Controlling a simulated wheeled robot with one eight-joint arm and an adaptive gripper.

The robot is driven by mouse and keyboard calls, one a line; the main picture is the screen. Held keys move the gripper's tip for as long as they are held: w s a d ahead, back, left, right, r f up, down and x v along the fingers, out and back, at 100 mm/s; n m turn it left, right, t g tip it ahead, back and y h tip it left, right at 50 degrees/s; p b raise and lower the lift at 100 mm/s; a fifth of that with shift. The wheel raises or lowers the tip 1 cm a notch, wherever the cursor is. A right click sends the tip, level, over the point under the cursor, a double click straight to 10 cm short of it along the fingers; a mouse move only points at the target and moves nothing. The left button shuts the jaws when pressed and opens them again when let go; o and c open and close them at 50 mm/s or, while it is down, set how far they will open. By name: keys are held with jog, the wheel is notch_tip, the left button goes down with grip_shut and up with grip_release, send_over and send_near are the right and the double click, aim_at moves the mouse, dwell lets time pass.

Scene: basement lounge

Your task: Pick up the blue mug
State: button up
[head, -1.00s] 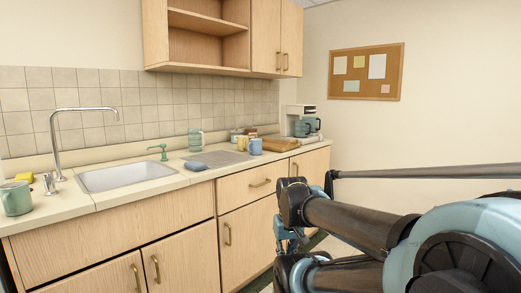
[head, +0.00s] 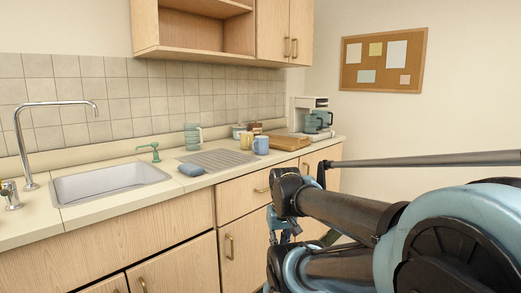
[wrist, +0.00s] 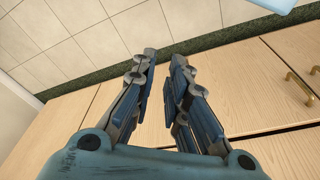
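The blue mug (head: 261,145) stands upright on the counter (head: 225,179) in the head view, at the right end of the metal drainboard (head: 217,159). A yellowish mug (head: 246,140) stands just left of it. My gripper (wrist: 163,62) shows in the wrist view with its two fingers apart and nothing between them. It hangs over the floor in front of the cabinet doors, below counter height and well apart from the mug. In the head view my arm covers the lower right, and the gripper is only partly seen there.
A blue sponge or cloth (head: 191,169), a green ribbed pitcher (head: 193,137), a wooden board (head: 284,142) and a coffee maker (head: 311,116) stand on the counter. The sink (head: 110,182) is at left. Cabinet fronts (wrist: 265,90) are close to my gripper.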

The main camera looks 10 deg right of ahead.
jog(key=w+a+r+m+t+y, duration=0.1)
jog(key=w+r+m+t+y, duration=0.15)
jog(key=w+r+m, duration=0.7)
jog(key=w+a+r+m+t+y, duration=0.1)
jog(key=w+a+r+m+y, duration=0.15)
jog(key=w+r+m, duration=0.7)
jog(key=m+t+y, duration=0.4)
jog(key=m+t, duration=0.1)
jog(key=m, duration=0.4)
send_near(253, 148)
jog(key=x, duration=0.5)
jog(key=shift+w+f, duration=0.2)
jog(key=shift+f, duration=0.1)
jog(key=shift+h, duration=0.3)
jog(key=shift+x, duration=2.65)
jog(key=shift+w+r, duration=0.1)
jog(key=shift+r, duration=0.1)
grip_shut()
jog(key=shift+r, duration=0.1)
